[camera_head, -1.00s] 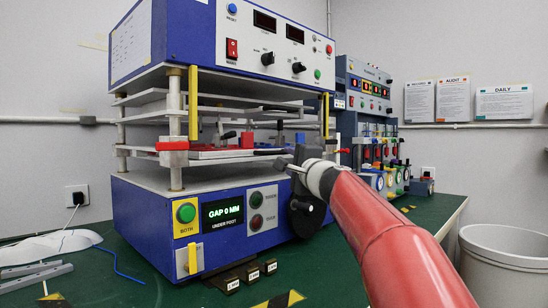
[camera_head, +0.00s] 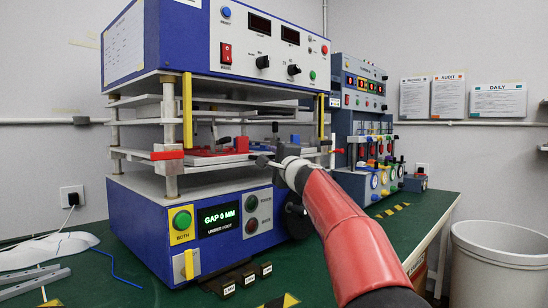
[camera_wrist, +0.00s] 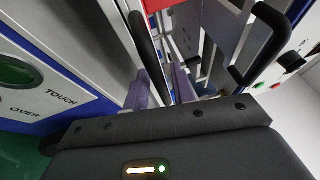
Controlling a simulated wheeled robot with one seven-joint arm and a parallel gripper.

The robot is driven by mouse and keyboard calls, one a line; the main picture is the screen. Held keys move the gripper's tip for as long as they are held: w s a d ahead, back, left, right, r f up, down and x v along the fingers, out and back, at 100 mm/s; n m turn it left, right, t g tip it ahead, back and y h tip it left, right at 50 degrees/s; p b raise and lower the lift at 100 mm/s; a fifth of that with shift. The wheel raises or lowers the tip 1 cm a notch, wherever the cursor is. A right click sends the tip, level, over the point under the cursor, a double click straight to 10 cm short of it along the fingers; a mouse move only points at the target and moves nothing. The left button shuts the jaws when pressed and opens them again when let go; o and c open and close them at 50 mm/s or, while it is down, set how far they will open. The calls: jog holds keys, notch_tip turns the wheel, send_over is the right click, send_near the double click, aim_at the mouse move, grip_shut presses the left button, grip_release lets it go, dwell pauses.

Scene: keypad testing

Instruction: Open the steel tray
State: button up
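The press (camera_head: 140,222) is a blue and white machine with several flat plates between its posts. A pale metal tray (camera_head: 205,164) lies in its middle opening, with red pieces (camera_head: 214,155) on it. Which plate is the steel tray is hard to tell. My gripper (camera_head: 264,161) is at the right end of this tray, close to dark grip parts. In the wrist view, my two purple-grey fingers (camera_wrist: 162,88) point into the machine. A black bar (camera_wrist: 147,45) runs down to the gap between them; contact is not clear.
A black U-shaped handle (camera_wrist: 268,50) is to the right of my fingers in the wrist view. A second test bench (camera_head: 365,120) stands behind right. A white bin (camera_head: 500,250) stands at the right. Small black blocks (camera_head: 245,275) lie before the press.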

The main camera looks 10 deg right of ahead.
grip_shut()
jog(key=s+d+b, duration=0.9)
jog(key=s+d, duration=0.4)
jog(key=s, duration=0.5)
jog(key=shift+o, duration=1.1)
grip_release()
jog(key=b+v, duration=0.2)
jog(key=v, duration=0.5)
jog(key=shift+s+d, duration=0.2)
jog(key=shift+s, duration=0.2)
